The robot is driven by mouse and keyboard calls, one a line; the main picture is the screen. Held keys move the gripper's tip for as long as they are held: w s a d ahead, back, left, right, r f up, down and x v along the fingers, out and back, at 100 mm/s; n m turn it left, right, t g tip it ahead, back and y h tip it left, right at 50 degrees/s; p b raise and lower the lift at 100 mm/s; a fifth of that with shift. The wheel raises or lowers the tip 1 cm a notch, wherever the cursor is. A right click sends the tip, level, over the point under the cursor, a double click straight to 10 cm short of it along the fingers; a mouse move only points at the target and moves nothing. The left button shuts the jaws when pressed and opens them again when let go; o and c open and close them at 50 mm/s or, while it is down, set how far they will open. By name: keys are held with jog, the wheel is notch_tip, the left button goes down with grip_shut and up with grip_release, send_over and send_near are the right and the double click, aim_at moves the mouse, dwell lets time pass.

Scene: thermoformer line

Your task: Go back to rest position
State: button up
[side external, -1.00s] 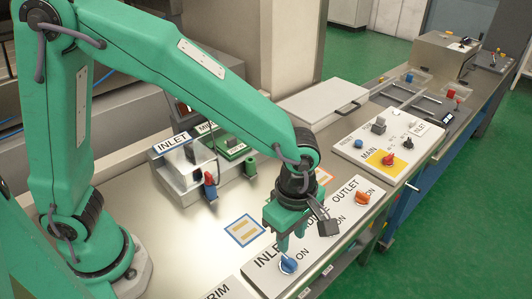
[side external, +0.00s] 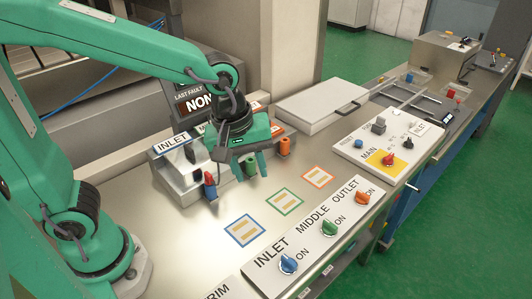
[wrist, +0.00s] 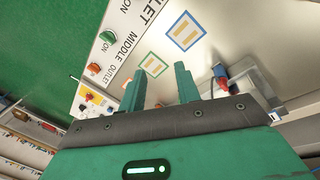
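My gripper (side external: 252,174) is raised above the steel bench, in front of the labelled box with the INLET sign (side external: 173,143). Its two fingers point down and stand apart, with nothing between them. The fingers also show in the wrist view (wrist: 157,80), with a clear gap. The white switch panel (side external: 312,262) is toward the lower right, apart from the gripper. Its blue INLET knob (side external: 288,263), green MIDDLE knob (side external: 329,228) and orange OUTLET knob (side external: 362,197) are all in plain view. My gripper hides part of the labelled box and its signs.
A red and blue plug (side external: 210,186), a green plug and an orange plug (side external: 284,146) stand near the gripper. Blue, green and orange outlined squares mark bare bench. A fault display (side external: 196,99) stands behind my arm. The MAIN panel (side external: 350,151) is at right.

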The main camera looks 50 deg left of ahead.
jog(key=s+a+r+m+t, duration=0.1)
jog(key=s+a+r+m, duration=0.1)
jog(key=a+m, duration=0.3)
jog(key=s+a+r+m+t+y, duration=0.1)
jog(key=s+a+r+m+t, duration=0.1)
jog(key=s+a+m, duration=0.3)
jog(key=shift+s+a+r+m, duration=0.3)
jog(key=shift+a+r, duration=0.3)
jog(key=shift+a, duration=0.65)
